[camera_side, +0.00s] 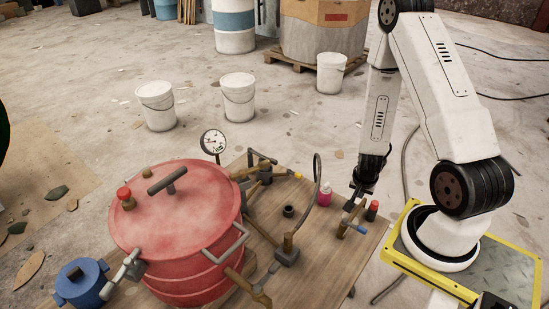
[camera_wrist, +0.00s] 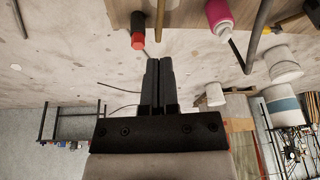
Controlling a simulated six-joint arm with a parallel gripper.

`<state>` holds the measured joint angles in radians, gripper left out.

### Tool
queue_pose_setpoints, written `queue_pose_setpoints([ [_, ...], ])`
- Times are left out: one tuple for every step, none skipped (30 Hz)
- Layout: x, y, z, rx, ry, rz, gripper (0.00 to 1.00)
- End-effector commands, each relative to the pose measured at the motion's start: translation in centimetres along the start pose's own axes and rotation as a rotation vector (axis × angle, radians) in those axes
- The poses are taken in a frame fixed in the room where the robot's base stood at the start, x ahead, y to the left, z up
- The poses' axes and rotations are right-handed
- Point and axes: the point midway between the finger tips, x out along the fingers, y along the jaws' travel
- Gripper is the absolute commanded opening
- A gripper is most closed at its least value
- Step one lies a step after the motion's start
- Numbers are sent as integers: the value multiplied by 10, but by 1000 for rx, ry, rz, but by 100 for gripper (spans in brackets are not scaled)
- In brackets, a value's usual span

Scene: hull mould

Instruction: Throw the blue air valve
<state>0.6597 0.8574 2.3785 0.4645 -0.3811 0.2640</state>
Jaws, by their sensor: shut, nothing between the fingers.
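The blue air valve shows as a small blue handle (camera_side: 361,230) on a short brass pipe fitting, near the right end of the wooden table. My gripper (camera_side: 357,193) is above and slightly behind it in the side view, apart from the blue handle. In the wrist view my gripper (camera_wrist: 159,62) has its two dark fingers together with nothing between them. I cannot make out the blue handle in the wrist view.
The table (camera_side: 335,264) holds a red pressure pot (camera_side: 180,222), a gauge (camera_side: 213,142), brass pipes, a pink bottle (camera_side: 324,195) and a red-capped bottle (camera_side: 372,211) close to the valve. A blue pot (camera_side: 82,284) is at left. White buckets (camera_side: 238,97) stand behind on open floor.

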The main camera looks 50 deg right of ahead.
Motion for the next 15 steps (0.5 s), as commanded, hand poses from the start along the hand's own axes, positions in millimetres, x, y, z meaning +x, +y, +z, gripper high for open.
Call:
queue_pose_setpoints([
  [9,12,0,44,5,26,0],
  [13,18,-1,68,12,38,0],
  [18,25,-1,96,18,52,0],
  [21,29,-2,113,24,61,0],
  [23,34,-1,130,28,70,0],
  [26,38,-2,146,33,79,0],
  [28,40,-1,156,36,84,0],
  [29,43,-1,163,38,89,0],
  [30,45,-1,171,40,93,0],
  [30,46,-1,174,42,95,0],
  [31,46,-2,177,42,96,0],
  [31,46,-2,178,43,96,0],
  [31,46,-2,178,44,96,0],
  [31,46,-2,178,44,96,0],
  [31,46,-2,178,43,96,0],
])
